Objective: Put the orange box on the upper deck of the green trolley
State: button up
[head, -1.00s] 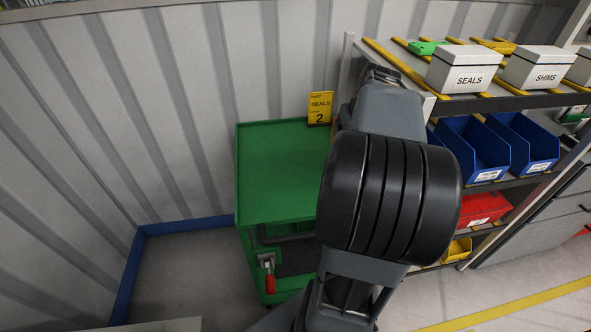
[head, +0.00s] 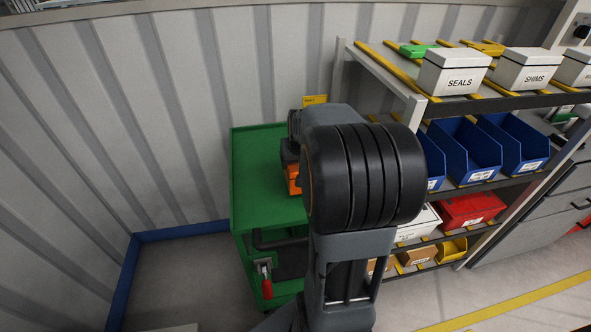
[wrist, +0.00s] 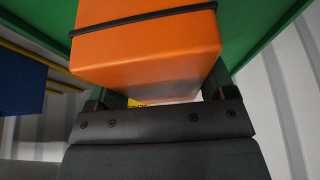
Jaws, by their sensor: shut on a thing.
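The green trolley (head: 257,180) stands by the wall, and its upper deck is bare apart from the area around my gripper. The orange box (head: 292,180) shows as a small patch at the deck's right side, mostly hidden by my arm. In the wrist view the orange box (wrist: 145,48), with a black band around it, sits between the fingers of my gripper (wrist: 165,92), which is shut on it. Green trolley surface (wrist: 55,18) shows behind the box there. I cannot tell whether the box touches the deck or hangs above it.
A shelf rack right of the trolley holds white boxes (head: 452,72), blue bins (head: 465,150) and a red box (head: 470,208). A yellow sign (head: 314,100) stands behind the deck. The deck's left part is free. A red-handled clamp (head: 266,285) is on the trolley's front.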

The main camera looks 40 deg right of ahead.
jog(key=shift+w+a+f, duration=0.1)
jog(key=shift+f, duration=0.8)
jog(key=shift+w+a+f, duration=0.1)
jog(key=shift+f, duration=0.75)
jog(key=shift+f, duration=0.1)
jog(key=shift+f+b, duration=0.15)
jog(key=shift+b, duration=0.15)
jog(key=o, duration=1.1)
